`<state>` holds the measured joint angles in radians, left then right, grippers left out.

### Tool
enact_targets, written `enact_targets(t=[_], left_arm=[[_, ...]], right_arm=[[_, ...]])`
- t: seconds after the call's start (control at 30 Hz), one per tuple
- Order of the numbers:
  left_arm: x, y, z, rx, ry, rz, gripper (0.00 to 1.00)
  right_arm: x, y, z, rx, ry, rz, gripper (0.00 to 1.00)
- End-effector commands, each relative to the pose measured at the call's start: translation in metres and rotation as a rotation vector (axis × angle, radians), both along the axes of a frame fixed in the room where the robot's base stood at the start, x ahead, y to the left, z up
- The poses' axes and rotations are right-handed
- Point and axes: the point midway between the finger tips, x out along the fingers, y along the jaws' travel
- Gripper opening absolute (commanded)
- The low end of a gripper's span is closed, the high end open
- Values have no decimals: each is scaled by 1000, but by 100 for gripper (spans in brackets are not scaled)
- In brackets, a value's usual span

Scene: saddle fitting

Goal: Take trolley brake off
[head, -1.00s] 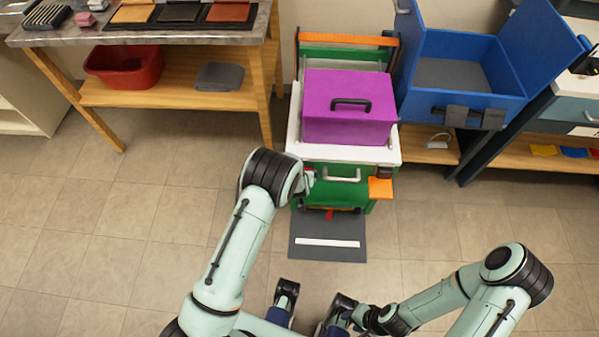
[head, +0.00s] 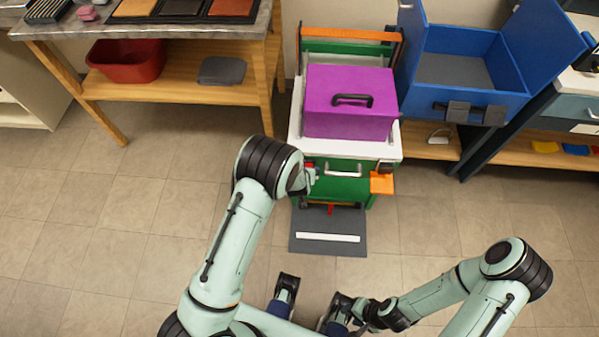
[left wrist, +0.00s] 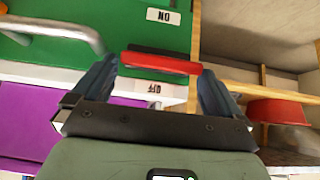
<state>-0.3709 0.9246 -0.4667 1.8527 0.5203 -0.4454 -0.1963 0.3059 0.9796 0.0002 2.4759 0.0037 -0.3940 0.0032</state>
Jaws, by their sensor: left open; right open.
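The green trolley (head: 346,188) with a white top stands in the middle of the head view. In the left wrist view, a red bar-shaped lever (left wrist: 160,63) sits on its green panel, between an ON label (left wrist: 163,16) and an OFF label (left wrist: 150,88). My left gripper (left wrist: 155,85) is open, with one finger towards each end of the lever. I cannot tell whether they touch it. In the head view my left arm hides most of this gripper. My right gripper (head: 349,318) is low in the head view, away from the trolley, open and partly hidden.
A purple box (head: 350,103) with a black handle sits on the trolley. A dark mat (head: 328,216) with a white stripe lies before it. An open blue case (head: 463,100) stands to the right, a wooden bench (head: 180,94) to the left.

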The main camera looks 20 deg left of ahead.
Motion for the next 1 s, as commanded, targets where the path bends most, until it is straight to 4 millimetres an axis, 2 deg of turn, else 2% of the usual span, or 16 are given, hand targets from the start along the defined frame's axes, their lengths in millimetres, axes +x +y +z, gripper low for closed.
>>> enact_targets(t=[0.03, 0.2, 0.4, 1.0], left_arm=[[-7, -3, 12, -2, -1, -2, 100], [-30, -9, 41, -1, -1, -1, 100], [-47, -14, 62, -1, -1, 0, 100], [-52, -15, 67, 0, 0, 1, 100]], right_arm=[[0, 0, 3, 1, 2, 1, 43], [-2, 0, 7, 1, 9, 2, 43], [-2, 0, 10, 2, 13, 2, 43], [-3, 0, 11, 2, 14, 2, 43]])
